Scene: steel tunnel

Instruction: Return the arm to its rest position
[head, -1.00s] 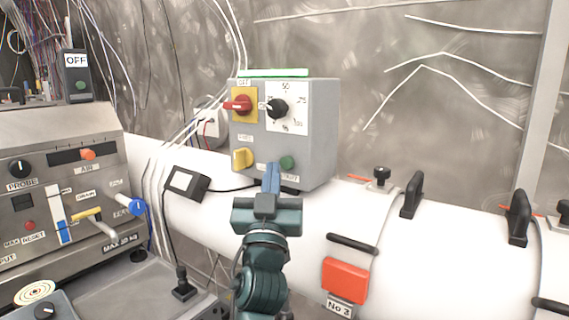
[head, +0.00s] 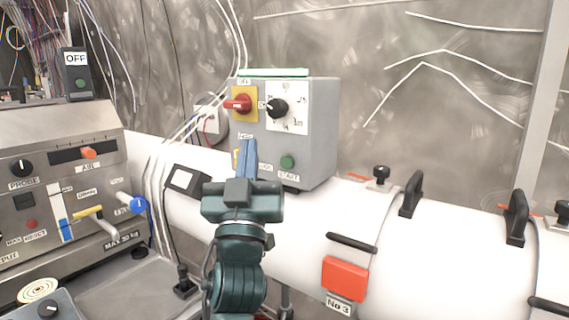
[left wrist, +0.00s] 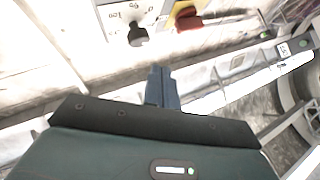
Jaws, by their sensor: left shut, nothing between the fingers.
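My left gripper (head: 246,152) is dark teal with blue-grey fingers, shut and empty. In the head view it is in front of the lower left part of a grey control box (head: 318,135). The fingers hide most of the yellow knob there; I cannot tell whether they touch the box. In the left wrist view the shut fingers (left wrist: 160,85) point toward the box, with the black dial (left wrist: 138,35) and red switch (left wrist: 188,18) beyond them. My right gripper is not in view.
The white pipe (head: 300,235) runs below the box with black handles (head: 412,195) and a red block (head: 345,279). A steel panel (head: 60,190) with knobs and levers stands at left. A small dark device (head: 187,180) sits left of my gripper. Cables hang behind.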

